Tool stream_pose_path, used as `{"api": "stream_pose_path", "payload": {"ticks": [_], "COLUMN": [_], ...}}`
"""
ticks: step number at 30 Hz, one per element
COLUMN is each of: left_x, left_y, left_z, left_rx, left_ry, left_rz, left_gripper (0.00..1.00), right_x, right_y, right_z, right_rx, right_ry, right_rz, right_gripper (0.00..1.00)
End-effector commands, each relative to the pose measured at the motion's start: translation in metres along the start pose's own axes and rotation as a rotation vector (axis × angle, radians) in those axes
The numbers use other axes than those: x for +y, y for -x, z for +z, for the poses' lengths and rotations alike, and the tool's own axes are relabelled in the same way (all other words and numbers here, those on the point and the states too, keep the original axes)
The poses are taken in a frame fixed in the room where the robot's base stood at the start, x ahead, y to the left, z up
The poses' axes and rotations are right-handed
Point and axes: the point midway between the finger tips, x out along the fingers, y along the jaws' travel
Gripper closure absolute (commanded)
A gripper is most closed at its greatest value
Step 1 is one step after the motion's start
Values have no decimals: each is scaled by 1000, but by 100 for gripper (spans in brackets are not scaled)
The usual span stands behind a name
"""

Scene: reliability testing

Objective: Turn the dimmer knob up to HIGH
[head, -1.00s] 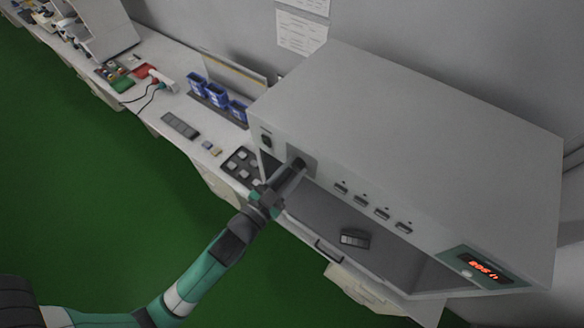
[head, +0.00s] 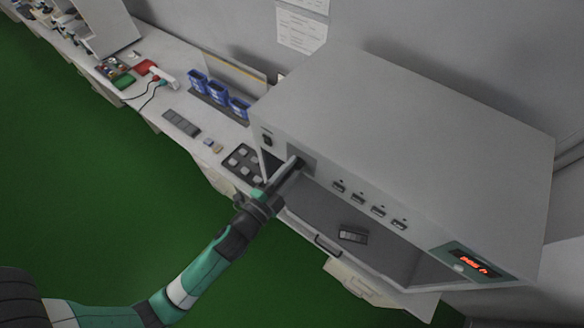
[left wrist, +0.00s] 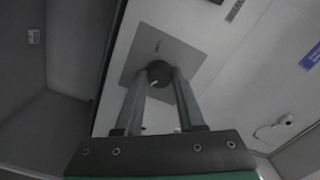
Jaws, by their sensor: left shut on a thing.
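The dimmer knob (left wrist: 159,73) is a dark round knob with a pale pointer mark on a grey square plate (left wrist: 178,54), seen in the left wrist view. In the head view the plate (head: 309,158) is on the front of the large grey cabinet (head: 400,130), near its left end, and the knob is mostly hidden by my fingers. My left gripper (left wrist: 160,80) has one finger on each side of the knob and is shut on it. It also shows in the head view (head: 297,164), reaching up from the lower left. I cannot read any HIGH label. My right gripper is not in view.
A black rocker switch (head: 267,141) is left of the plate. Several small switches (head: 358,197) and a red-lit display (head: 473,264) are to the right. An open bay below holds a small dark block (head: 353,234). A dark tray of pale pieces (head: 243,162) lies beside the cabinet.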

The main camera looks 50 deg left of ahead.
Motion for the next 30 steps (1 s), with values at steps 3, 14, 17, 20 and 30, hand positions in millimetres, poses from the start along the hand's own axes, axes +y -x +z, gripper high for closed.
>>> {"api": "stream_pose_path", "payload": {"ticks": [3,14,17,20,30], "left_x": [-1,-1,0,0,0], "left_y": [0,0,0,0,2], "left_z": [-1,-1,-1,0,0], "left_rx": [2,2,2,2,0], "left_ry": [-19,-25,-24,-24,-24], "left_rz": [-1,-2,-1,-1,0], "left_gripper": [100,100,55,37,32], "right_x": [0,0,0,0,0], "right_y": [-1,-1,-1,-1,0], "right_z": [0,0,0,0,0], "right_rx": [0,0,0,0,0], "right_ry": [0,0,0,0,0], "right_rz": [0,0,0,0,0], "right_gripper": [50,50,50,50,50]}}
